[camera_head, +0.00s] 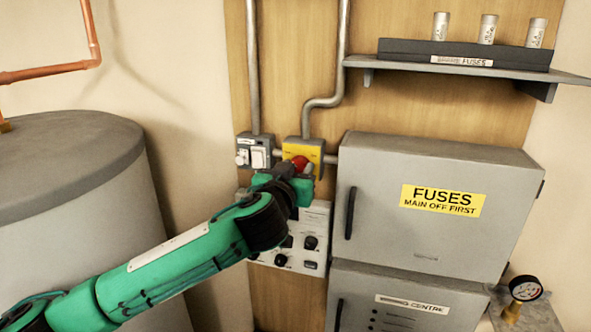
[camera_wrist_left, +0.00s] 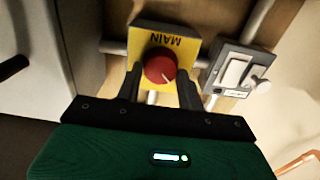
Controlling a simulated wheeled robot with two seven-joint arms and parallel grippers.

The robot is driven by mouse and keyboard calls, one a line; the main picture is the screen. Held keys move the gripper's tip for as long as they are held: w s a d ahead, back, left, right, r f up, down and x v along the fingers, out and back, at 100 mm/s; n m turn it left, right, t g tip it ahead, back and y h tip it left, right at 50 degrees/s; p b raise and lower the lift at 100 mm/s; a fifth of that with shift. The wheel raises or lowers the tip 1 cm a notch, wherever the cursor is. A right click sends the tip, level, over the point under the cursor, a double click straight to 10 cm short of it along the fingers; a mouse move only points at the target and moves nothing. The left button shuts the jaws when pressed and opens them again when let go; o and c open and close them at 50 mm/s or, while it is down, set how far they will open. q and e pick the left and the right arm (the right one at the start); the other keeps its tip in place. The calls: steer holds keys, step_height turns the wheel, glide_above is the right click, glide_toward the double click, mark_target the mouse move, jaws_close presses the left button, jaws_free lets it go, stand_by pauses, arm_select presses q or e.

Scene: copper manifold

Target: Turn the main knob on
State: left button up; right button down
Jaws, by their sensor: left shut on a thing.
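The main knob is a round red knob (camera_head: 299,161) on a yellow box (camera_head: 291,149) on the wooden board. In the left wrist view, the red knob (camera_wrist_left: 160,66) sits in the middle of the yellow plate marked MAIN (camera_wrist_left: 163,39), which appears upside down. A pale line shows on the knob's face. My left gripper (camera_head: 301,172) is at the knob, its dark fingers (camera_wrist_left: 160,88) on either side of it and shut on it. The fingers and wrist hide part of the box's lower side. My right gripper is not in view.
A grey switch box (camera_head: 254,152) is left of the yellow box. A panel with black knobs (camera_head: 311,242) is below, partly behind my arm. The grey fuse cabinet (camera_head: 378,226) stands close on the right. A shelf (camera_head: 470,70) with fuses is above it. A tank (camera_head: 70,208) is at left.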

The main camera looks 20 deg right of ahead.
arm_select(q)
steer(key=shift+f+b, duration=0.15)
steer(key=shift+b, duration=0.25)
steer(key=shift+c, duration=0.2)
steer(key=m+b, duration=0.2)
steer(key=shift+f+m, duration=0.1)
steer(key=shift+m, duration=0.2)
steer(key=shift+d+m+b, duration=0.1)
steer(key=shift+m+b, duration=0.7)
steer(key=shift+m, duration=0.4)
steer(key=m+b, duration=0.1)
steer(key=m, duration=0.5)
steer(key=shift+m, duration=0.3)
steer(key=m, duration=0.6)
steer(key=shift+m, duration=0.3)
steer(key=o, duration=1)
steer(key=shift+c, duration=0.2)
steer(key=shift+o, duration=0.2)
steer(key=shift+w+d, duration=0.1)
steer(key=shift+d, duration=0.05)
